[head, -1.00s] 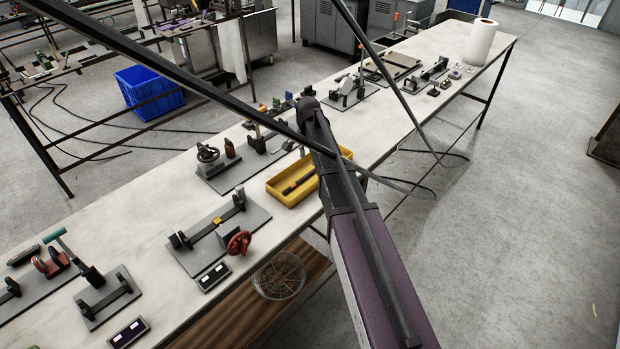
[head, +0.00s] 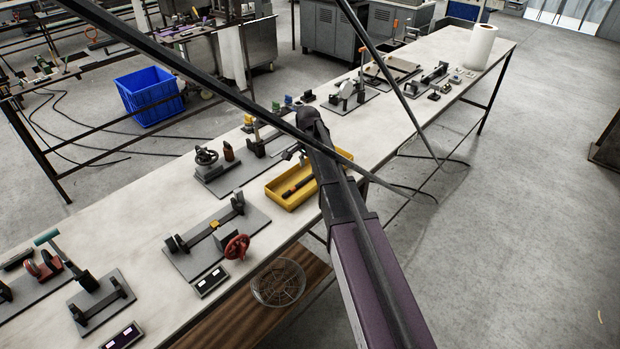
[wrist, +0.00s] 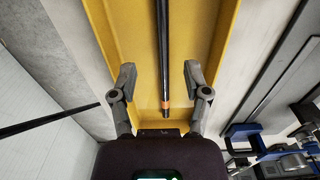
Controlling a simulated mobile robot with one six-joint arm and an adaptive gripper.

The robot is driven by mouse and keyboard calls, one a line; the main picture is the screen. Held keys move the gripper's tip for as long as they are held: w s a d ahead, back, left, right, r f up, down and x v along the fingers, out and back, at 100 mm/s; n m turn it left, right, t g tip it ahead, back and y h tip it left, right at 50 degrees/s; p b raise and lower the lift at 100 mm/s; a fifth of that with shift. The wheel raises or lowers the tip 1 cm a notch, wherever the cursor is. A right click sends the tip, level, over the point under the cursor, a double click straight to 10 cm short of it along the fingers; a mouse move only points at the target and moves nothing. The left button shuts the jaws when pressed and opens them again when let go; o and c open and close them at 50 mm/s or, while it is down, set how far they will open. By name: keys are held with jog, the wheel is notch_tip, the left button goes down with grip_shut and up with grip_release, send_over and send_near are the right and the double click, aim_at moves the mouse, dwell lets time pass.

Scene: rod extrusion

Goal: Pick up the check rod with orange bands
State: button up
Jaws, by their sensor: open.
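The check rod (wrist: 163,45) is a thin black rod with an orange band near its lower end in the wrist view. It lies in a yellow tray (wrist: 210,50), and in the head view the rod (head: 299,186) lies along the tray (head: 275,198). My gripper (wrist: 160,70) is open, with one finger on each side of the rod and clear space between. The fingers appear over the tray and do not touch the rod. In the head view my arm hides the tray's right part and most of the gripper.
The tray stands near the bench's front edge. A fixture with a red handwheel (head: 237,247) is to its left, and a fixture with a dark handwheel (head: 206,156) is behind. A wire basket (head: 278,283) sits on the shelf below. A paper roll (head: 480,47) stands at the far end.

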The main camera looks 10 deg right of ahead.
aim_at(308, 177)
jog(key=shift+w+f+b, duration=0.1)
jog(key=shift+f+b, duration=2.1)
jog(key=shift+f, duration=0.2)
grip_shut()
